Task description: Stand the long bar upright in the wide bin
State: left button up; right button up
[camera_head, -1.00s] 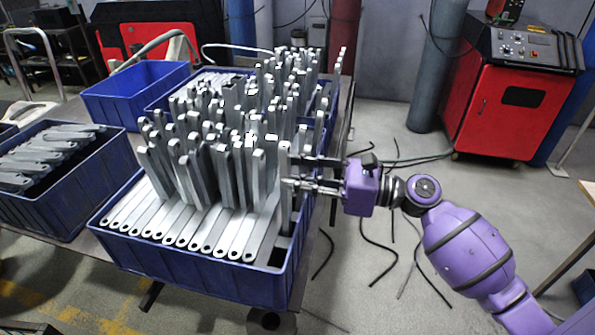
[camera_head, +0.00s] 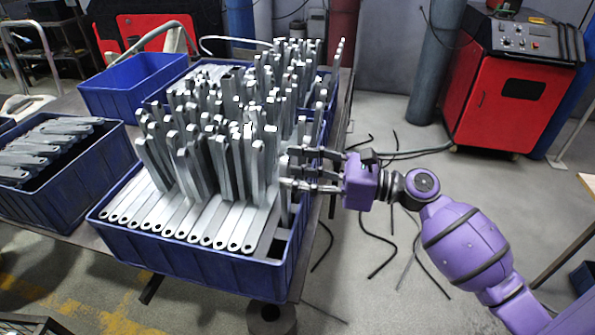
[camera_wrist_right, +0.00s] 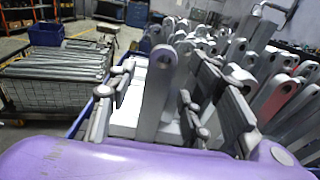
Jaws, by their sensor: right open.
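The wide bin (camera_head: 180,262) is blue and crowded with grey metal bars, many upright at the back and others lying in a row along its front. A long grey bar (camera_head: 284,205) stands roughly upright near its right wall. My right gripper (camera_head: 289,168) is open at this bar, over the bin's right edge. In the right wrist view, an upright bar (camera_wrist_right: 155,92) with a hole near its top shows between the parted fingers (camera_wrist_right: 150,110). I cannot tell whether a finger touches it. The bar's foot is hidden in the bin. My left gripper is out of view.
A blue bin of flat bars (camera_head: 22,200) stands at the left, and an empty-looking blue bin (camera_head: 128,90) at the back left. More upright bars crowd the back. Open floor (camera_head: 375,290) with cables lies to the right, before a red machine (camera_head: 505,100).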

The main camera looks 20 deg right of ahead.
jog(key=shift+d, duration=0.1)
jog(key=v, duration=1.2)
dwell(0.4)
